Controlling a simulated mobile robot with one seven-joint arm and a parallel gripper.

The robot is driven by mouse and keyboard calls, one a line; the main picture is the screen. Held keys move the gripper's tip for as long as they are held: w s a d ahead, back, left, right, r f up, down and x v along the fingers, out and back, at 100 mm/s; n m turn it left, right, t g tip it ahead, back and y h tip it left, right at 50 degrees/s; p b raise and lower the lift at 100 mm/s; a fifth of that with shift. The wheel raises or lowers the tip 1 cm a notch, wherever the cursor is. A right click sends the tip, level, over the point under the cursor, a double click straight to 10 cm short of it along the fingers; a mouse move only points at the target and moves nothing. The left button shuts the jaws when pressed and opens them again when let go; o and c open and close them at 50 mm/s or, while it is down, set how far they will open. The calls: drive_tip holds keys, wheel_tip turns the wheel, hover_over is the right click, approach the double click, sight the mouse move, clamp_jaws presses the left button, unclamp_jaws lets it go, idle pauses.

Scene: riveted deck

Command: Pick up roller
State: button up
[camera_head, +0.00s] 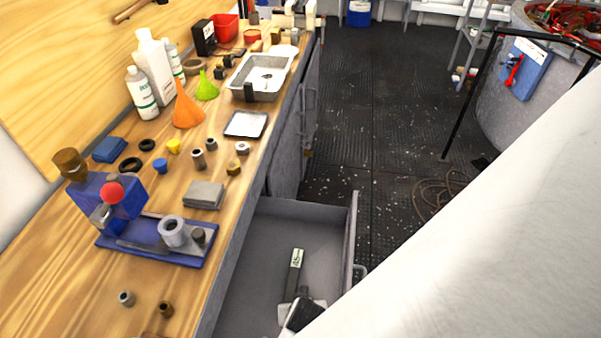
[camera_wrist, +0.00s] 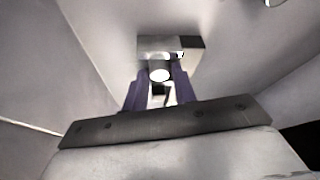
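In the head view the grey drawer (camera_head: 332,213) stands open. A dark, narrow piece with a pale, marked label (camera_head: 297,258) lies in it, and a pale grey piece (camera_head: 318,303) shows nearer my arm. I cannot tell for sure which is the roller. My gripper (camera_wrist: 160,84) points into the drawer, and my arm hides much of it in the head view. In the wrist view its two dark purple fingers stand apart, with a bright round end (camera_wrist: 160,74) between their tips. A pale block with a dark end (camera_wrist: 190,42) lies just beyond. Contact is unclear.
The wooden bench (camera_head: 60,250) is left of the drawer. It carries a blue vise-like device (camera_head: 108,195), a grey block (camera_head: 204,195), bottles (camera_head: 142,93), funnels (camera_head: 187,106) and trays (camera_head: 262,72). Drawer walls rise close around my gripper. The dark floor beyond is mostly open.

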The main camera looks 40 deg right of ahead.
clamp_jaws()
drive_tip(key=shift+r, duration=0.15)
